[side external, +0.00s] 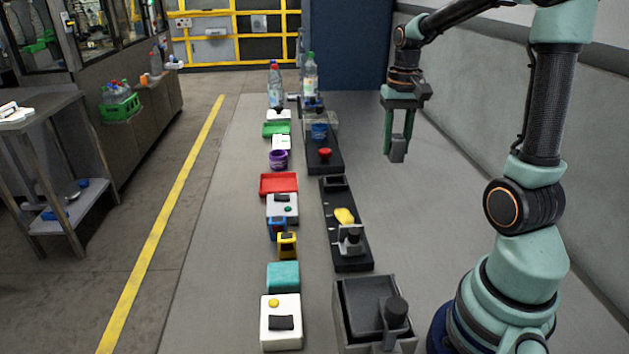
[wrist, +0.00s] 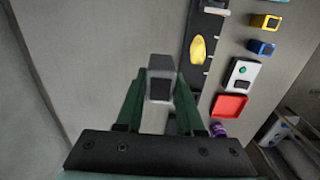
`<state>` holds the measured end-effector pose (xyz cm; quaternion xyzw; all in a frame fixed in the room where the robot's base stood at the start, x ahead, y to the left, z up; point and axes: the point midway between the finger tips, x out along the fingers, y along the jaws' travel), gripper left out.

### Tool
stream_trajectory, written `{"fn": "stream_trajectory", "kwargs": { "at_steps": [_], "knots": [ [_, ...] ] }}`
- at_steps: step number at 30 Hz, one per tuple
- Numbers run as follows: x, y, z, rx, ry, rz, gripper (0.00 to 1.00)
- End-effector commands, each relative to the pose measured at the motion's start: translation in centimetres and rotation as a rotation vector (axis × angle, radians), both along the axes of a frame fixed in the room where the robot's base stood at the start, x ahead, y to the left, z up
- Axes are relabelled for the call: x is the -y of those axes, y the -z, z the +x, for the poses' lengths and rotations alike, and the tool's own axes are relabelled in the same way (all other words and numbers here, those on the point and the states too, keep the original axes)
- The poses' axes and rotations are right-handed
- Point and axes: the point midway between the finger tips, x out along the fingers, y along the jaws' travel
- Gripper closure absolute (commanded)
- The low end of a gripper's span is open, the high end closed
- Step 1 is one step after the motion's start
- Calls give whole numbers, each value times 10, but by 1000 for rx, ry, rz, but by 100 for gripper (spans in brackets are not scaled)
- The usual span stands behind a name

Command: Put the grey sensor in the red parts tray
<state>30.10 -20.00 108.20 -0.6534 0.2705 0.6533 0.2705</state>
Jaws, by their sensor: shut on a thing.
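The grey sensor (side external: 397,149) is a small grey block with a dark face. My gripper (side external: 399,138) is shut on it and holds it above the bare right part of the table. In the wrist view the sensor (wrist: 160,79) sits between the tips of the green fingers. The red parts tray (side external: 278,184) lies on the table left of my gripper in the side view. It looks empty. In the wrist view the tray (wrist: 230,106) is right of the sensor, apart from it.
A black fixture with a yellow piece (side external: 344,216) and another with a red button (side external: 325,154) stand between my gripper and the tray. A purple jar (side external: 278,159) and a white box (side external: 283,208) flank the tray. Bottles (side external: 310,77) stand at the back. The right table area is clear.

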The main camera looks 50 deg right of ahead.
Motion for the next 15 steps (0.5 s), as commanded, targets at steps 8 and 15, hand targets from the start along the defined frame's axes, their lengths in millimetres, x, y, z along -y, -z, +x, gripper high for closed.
{"fn": "stream_trajectory", "kwargs": {
  "at_steps": [8,15],
  "knots": [
    [-41,-5,17,-1,-162,1,100],
    [-126,8,34,-2,-491,1,100]
  ]
}}
